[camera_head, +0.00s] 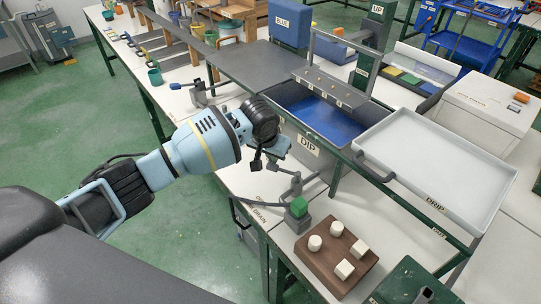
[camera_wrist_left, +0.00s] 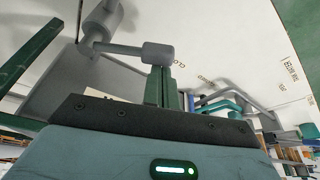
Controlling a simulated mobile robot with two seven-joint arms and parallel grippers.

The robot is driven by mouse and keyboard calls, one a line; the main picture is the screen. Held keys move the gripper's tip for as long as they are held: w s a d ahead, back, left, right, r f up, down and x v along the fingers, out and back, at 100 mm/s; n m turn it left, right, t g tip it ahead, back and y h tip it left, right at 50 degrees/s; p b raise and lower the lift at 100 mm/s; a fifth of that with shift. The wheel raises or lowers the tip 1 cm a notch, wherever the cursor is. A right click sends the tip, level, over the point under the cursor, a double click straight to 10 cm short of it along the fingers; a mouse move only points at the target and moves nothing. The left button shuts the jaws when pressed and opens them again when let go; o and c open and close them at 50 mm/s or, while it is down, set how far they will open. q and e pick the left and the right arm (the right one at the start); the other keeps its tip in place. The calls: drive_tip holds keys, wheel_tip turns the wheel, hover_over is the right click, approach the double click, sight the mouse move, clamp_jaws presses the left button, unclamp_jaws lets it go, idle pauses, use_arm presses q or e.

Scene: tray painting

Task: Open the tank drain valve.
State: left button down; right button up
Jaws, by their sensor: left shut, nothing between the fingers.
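The dip tank (camera_head: 306,147), labelled DIP and holding blue liquid, stands at the middle of the head view. Below its front is a grey drain valve with a jointed lever (camera_head: 291,190), near table lettering that seems to read DRAIN. My left gripper (camera_head: 264,164) is beside the tank front, just above and left of the valve. In the left wrist view the lever (camera_wrist_left: 120,48) ends in a round grey grip (camera_wrist_left: 157,54) right at the tips of my shut fingers (camera_wrist_left: 162,85). I cannot tell whether they touch. My right gripper is not in view.
A white drip tray (camera_head: 440,160) lies to the right. A blue bin (camera_head: 291,24) is behind the tank. Green floor is open at left.

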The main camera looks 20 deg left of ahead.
sight(269, 166)
drive_tip(key=shift+d, duration=0.1)
